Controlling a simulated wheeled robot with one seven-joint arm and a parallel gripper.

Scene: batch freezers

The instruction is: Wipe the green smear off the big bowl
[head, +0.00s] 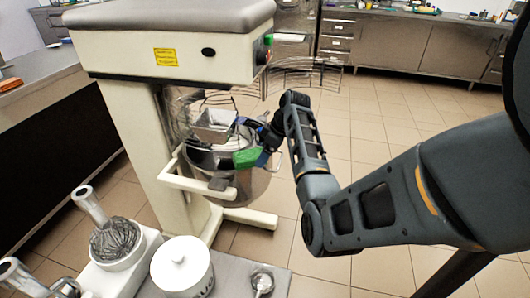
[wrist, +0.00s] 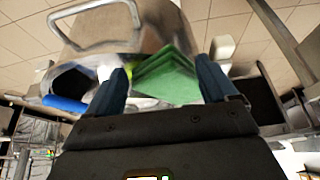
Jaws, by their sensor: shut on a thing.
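The big bowl (head: 257,188) is steel and sits in the mixer under its head. Its side and a handle fill the top of the wrist view (wrist: 165,22). My gripper (head: 262,157) is at the bowl's near right side, close to the rim. It is shut on a green folded cloth (head: 246,158), which shows between and beyond the blue fingers in the wrist view (wrist: 168,78). I cannot tell whether the cloth touches the bowl. I cannot make out a separate green smear; the cloth and gripper hide part of the bowl.
Floor right of the mixer is clear.

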